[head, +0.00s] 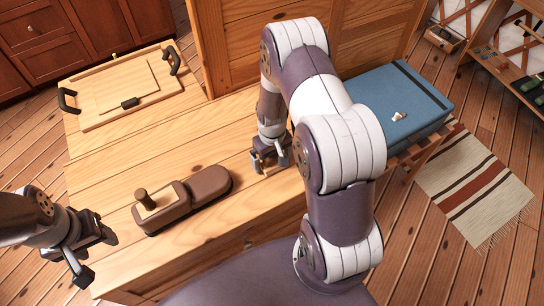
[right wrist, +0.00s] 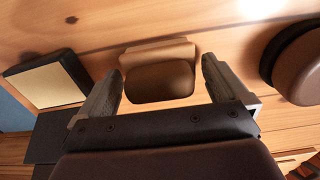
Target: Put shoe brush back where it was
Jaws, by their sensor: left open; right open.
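A small tan and brown block, which looks like the shoe brush (right wrist: 160,78), lies on the wooden top between the spread fingers of my right gripper in the right wrist view. In the head view my right gripper (head: 270,160) is low over the chest top, and my arm hides most of what is there. My left gripper (head: 92,252) is open and empty off the chest's front left corner.
A brown shoe-shaped stand with a knob (head: 180,203) sits left of my right gripper. A dark-framed cream pad (right wrist: 48,82) lies on its other side. A wooden tray (head: 100,112) with black handles is at the back left; a blue case (head: 400,100) is at right.

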